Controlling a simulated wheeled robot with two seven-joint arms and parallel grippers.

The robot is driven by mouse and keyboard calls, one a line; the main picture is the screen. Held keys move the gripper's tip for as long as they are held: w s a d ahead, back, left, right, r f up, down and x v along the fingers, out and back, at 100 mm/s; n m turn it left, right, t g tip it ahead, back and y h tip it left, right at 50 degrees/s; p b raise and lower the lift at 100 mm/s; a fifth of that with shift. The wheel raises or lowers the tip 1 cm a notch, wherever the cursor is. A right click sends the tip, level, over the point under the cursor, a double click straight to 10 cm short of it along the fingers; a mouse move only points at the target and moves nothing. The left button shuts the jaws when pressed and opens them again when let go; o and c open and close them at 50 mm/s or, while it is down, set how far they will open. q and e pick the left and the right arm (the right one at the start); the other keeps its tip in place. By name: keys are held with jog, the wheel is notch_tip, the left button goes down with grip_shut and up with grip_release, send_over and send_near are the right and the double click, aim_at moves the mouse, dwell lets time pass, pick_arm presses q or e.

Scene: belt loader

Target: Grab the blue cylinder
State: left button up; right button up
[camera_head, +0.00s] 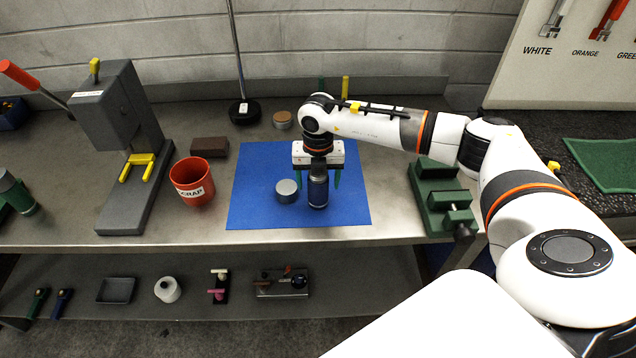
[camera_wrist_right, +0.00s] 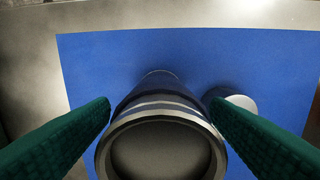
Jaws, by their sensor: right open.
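The blue cylinder (camera_head: 318,188) stands upright on the blue mat (camera_head: 258,213), dark blue with grey metal bands. My right gripper (camera_head: 318,182) is over it, pointing down, with green fingers apart on either side. In the right wrist view the cylinder's grey round top (camera_wrist_right: 160,148) sits between the two open green fingers (camera_wrist_right: 160,125), with a gap visible on each side. A short grey cylinder (camera_head: 287,191) stands on the mat just left of it; it also shows partly behind the right finger in the wrist view (camera_wrist_right: 243,102). My left gripper is not in view.
A red scrap cup (camera_head: 191,182) and a brown block (camera_head: 209,147) stand left of the mat. A grey press (camera_head: 120,110) is farther left. A green vise (camera_head: 441,200) stands to the right. The mat's front left is clear.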

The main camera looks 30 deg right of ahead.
jog(key=shift+f, duration=0.95)
jog(key=shift+c, duration=0.4)
jog(key=c, duration=1.2)
jog(key=shift+r, duration=0.1)
jog(key=shift+c, duration=1.3)
jog(key=shift+w+r, duration=0.1)
